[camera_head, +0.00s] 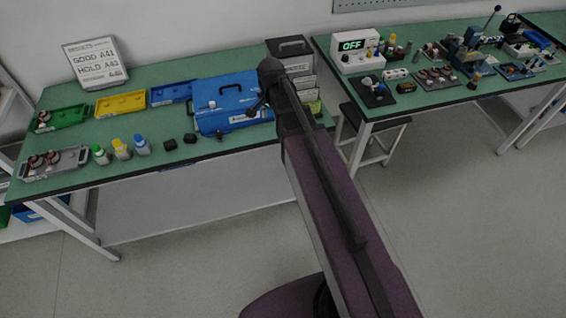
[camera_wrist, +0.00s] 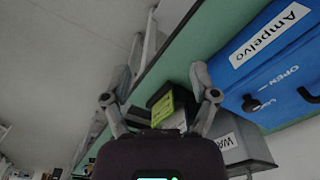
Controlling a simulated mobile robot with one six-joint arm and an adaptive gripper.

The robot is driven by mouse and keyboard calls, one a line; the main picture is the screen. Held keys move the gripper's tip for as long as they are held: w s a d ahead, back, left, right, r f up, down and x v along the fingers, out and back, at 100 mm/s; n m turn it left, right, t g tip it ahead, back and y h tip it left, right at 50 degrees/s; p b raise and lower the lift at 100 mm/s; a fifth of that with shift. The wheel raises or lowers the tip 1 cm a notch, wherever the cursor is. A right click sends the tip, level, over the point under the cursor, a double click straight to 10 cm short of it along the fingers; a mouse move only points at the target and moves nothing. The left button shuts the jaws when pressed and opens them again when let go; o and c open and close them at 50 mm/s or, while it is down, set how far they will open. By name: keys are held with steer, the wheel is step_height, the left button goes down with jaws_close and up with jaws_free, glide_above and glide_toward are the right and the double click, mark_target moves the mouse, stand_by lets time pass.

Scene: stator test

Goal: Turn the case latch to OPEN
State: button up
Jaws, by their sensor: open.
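The wrist view shows the case (camera_wrist: 285,62) at the right, with an "Ampelvo" label and the printed word OPEN. A small black latch knob (camera_wrist: 252,104) sits below that word; its exact setting is unclear. My gripper (camera_wrist: 160,97) is open and empty, its fingers spread, beside the case and apart from the latch.
A grey box (camera_head: 290,47) and small signs stand right of the case. Yellow (camera_head: 120,104) and green (camera_head: 60,118) trays lie left of it. Several bottles (camera_head: 122,149) and small black blocks (camera_head: 170,145) stand along the front edge. A second table (camera_head: 420,98) is at right.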

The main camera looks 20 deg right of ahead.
steer(key=s+f+n+b, duration=0.7)
steer(key=s+n, duration=0.3)
steer(key=s, duration=0.2)
steer(key=shift+f+n, duration=0.2)
steer(key=shift+n, duration=0.2)
stand_by(0.3)
stand_by(1.0)
steer(key=shift+s, duration=0.15)
steer(key=c, duration=0.3)
